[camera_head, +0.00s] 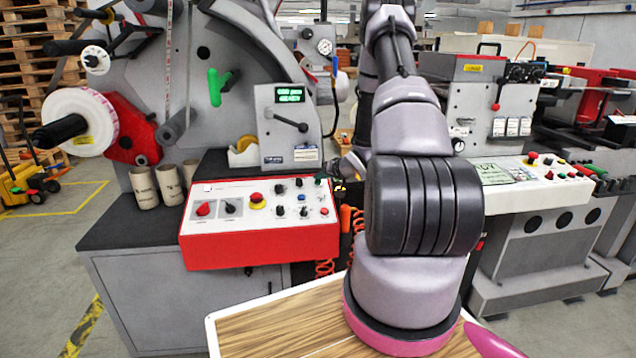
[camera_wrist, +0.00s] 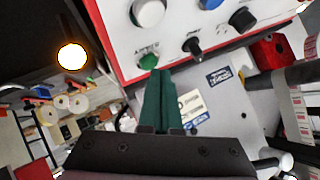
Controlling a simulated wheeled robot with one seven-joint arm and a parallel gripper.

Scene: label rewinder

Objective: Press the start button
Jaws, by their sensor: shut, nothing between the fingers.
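The red-rimmed control panel (camera_head: 262,240) stands left of my arm in the head view. In the wrist view its white face (camera_wrist: 115,30) fills the top. A small green button (camera_wrist: 148,62) sits near the panel edge, below a white knob (camera_wrist: 148,12). My gripper (camera_wrist: 162,74) is shut and empty, its dark green fingers together. The fingertips lie just right of and below the green button in that view; I cannot tell whether they touch it. In the head view a small green spot shows at the panel's upper right corner; button or fingertip is unclear.
Black knobs (camera_wrist: 193,48) and a blue button (camera_wrist: 210,3) sit close to the fingers. A grey display box (camera_head: 288,125) stands behind the panel. Cardboard cores (camera_head: 144,187) stand left. A second machine (camera_head: 530,195) is right of my arm.

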